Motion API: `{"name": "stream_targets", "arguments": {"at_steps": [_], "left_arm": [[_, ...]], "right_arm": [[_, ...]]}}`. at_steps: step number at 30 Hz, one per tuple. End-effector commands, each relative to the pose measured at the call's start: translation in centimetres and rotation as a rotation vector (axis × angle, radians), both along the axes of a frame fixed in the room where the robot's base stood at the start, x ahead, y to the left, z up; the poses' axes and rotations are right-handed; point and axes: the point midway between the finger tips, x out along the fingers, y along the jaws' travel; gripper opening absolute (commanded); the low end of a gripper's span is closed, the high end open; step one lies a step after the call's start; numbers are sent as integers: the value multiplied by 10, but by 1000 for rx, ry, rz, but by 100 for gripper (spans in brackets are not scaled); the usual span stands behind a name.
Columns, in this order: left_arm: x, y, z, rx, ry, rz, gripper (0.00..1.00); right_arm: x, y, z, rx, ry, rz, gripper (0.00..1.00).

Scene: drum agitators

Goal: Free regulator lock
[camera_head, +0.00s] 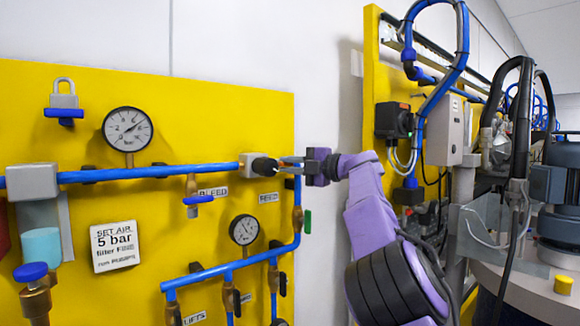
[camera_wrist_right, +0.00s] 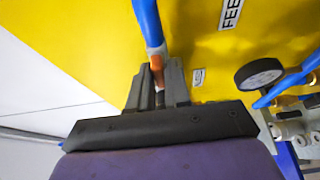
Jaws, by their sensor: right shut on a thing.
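My left gripper is not in view.
A large gauge (camera_head: 128,130) and a small gauge (camera_head: 243,230) sit on the yellow panel (camera_head: 200,110). A padlock-like part (camera_head: 64,101) hangs upper left. A green-handled valve (camera_head: 307,222) is just below my right gripper. A second panel with hoses stands at right.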

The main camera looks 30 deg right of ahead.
Motion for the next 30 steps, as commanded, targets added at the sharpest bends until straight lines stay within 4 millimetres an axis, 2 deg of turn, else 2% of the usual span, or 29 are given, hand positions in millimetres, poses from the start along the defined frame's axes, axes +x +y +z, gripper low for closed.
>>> {"name": "stream_targets", "arguments": {"at_steps": [18,19,20,30], "left_arm": [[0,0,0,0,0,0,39],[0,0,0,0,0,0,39],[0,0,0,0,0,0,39],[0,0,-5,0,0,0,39]], "right_arm": [[0,0,-1,-36,1,0,0],[0,0,-1,-36,0,0,27],[0,0,-1,-36,0,0,37],[-4,-2,-2,-35,-2,-1,38]]}}
